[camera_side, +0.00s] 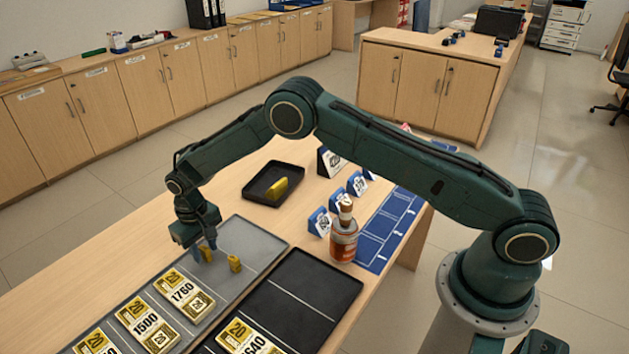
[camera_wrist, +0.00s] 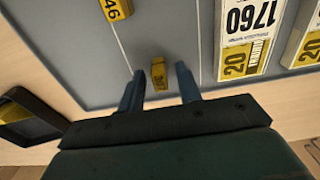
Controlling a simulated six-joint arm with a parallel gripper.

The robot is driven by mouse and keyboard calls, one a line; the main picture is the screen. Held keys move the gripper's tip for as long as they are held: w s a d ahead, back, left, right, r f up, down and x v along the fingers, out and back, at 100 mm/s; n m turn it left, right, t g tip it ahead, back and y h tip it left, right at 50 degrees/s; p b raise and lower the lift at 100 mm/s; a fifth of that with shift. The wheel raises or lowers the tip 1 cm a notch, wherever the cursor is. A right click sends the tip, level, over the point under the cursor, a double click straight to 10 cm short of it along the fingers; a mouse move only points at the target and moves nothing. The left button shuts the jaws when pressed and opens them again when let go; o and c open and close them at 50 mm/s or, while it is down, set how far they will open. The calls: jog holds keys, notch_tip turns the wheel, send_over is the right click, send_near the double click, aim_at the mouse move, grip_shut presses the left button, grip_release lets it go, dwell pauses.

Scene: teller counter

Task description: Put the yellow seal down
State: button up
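A small yellow seal (camera_wrist: 158,75) shows between the tips of my gripper (camera_wrist: 160,80) in the wrist view, with a gap on each side of it. My gripper's blue fingers are apart. In the side view my gripper (camera_side: 205,250) is low over the grey tray (camera_side: 252,240), and the seal there is mostly hidden by the fingers. The seal appears to rest on the tray. A second yellow seal (camera_side: 234,263) stands on the grey tray to the right; it shows in the wrist view (camera_wrist: 114,9) marked 46.
A small black tray (camera_side: 250,190) behind holds a yellow piece (camera_side: 278,187). Banded stacks marked 1760 (camera_side: 184,292) and 1500 (camera_side: 149,322) lie on the grey tray. A bottle (camera_side: 343,240) stands beside a long black tray (camera_side: 330,280). Blue-and-white signs (camera_side: 338,200) stand farther back.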

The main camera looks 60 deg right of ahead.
notch_tip(320, 180, up, 12)
jog(key=shift+f, duration=0.2)
dwell(0.4)
jog(key=shift+r, duration=0.1)
dwell(0.4)
notch_tip(320, 180, up, 14)
jog(key=t, duration=0.1)
send_over(204, 248)
jog(key=s+d, duration=0.6)
jog(key=s+d+r+t, duration=0.2)
jog(key=s+d+r, duration=0.3)
jog(key=s+r, duration=0.45)
jog(key=s+d+t, duration=0.1)
jog(key=s+d, duration=0.1)
jog(key=s, duration=1)
jog(key=s+d+t, duration=0.1)
jog(key=s+d, duration=0.2)
jog(key=s, duration=0.8)
jog(key=shift+s+d+f+t, duration=0.25)
jog(key=shift+s+f+t, duration=0.05)
jog(key=shift+s+f, duration=0.15)
